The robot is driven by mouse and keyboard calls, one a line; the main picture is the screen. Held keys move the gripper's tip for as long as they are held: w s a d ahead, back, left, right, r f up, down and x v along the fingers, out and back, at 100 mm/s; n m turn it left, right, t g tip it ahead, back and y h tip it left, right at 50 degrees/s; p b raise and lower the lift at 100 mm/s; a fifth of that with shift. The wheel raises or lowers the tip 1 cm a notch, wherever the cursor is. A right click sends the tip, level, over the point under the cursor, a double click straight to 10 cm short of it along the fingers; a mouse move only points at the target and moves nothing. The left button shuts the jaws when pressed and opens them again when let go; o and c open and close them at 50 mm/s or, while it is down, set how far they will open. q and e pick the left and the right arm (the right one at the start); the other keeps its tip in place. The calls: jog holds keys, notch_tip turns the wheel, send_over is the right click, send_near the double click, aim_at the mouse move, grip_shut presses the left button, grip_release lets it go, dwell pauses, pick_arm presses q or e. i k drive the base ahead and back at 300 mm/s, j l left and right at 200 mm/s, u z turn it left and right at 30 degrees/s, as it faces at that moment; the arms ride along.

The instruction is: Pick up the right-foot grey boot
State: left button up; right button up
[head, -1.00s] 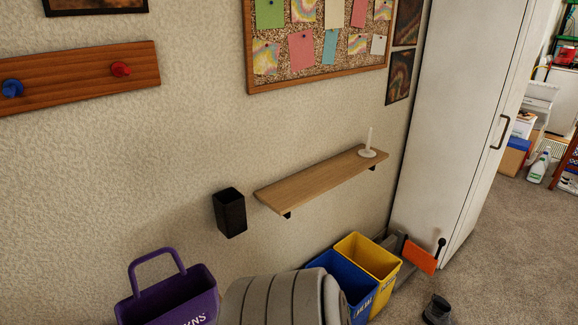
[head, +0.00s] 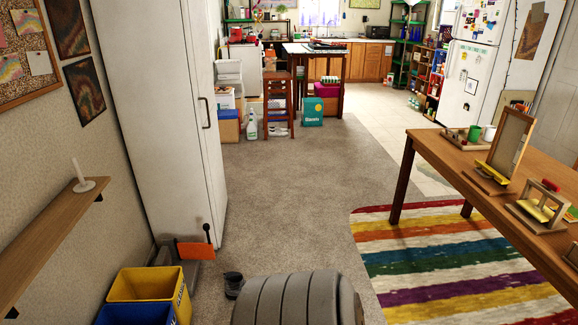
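Neither of my grippers is in view.
A yellow bin (head: 150,284) and a blue bin (head: 130,316) stand left of the boot, with an orange panel (head: 194,251) behind. A white cabinet (head: 160,130) stands left. A wooden table (head: 440,155) and striped rug (head: 450,265) lie right. Carpet between is clear.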

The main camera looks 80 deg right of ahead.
aim_at(234, 282)
jog(key=l+z, duration=0.1)
jog(key=z, duration=2.1)
